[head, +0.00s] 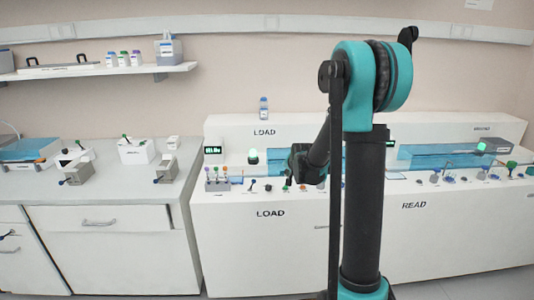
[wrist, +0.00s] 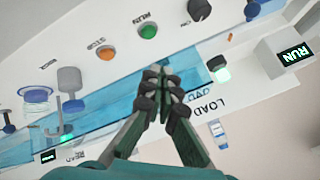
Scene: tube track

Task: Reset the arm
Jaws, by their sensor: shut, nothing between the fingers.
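My arm (head: 367,200) rises in front of the white LOAD and READ machine, its teal elbow high and its black forearm bent down to the left. My gripper (wrist: 158,74) has its fingertips together with nothing between them. In the head view it hangs before the LOAD side, partly hidden by my forearm. The wrist view is turned over: the blue LOAD window (wrist: 195,67) lies behind the fingertips, apparently clear of them.
A tube rack (head: 217,184) stands at the LOAD side's left. A bench (head: 100,197) with small devices is further left, below a shelf (head: 95,71).

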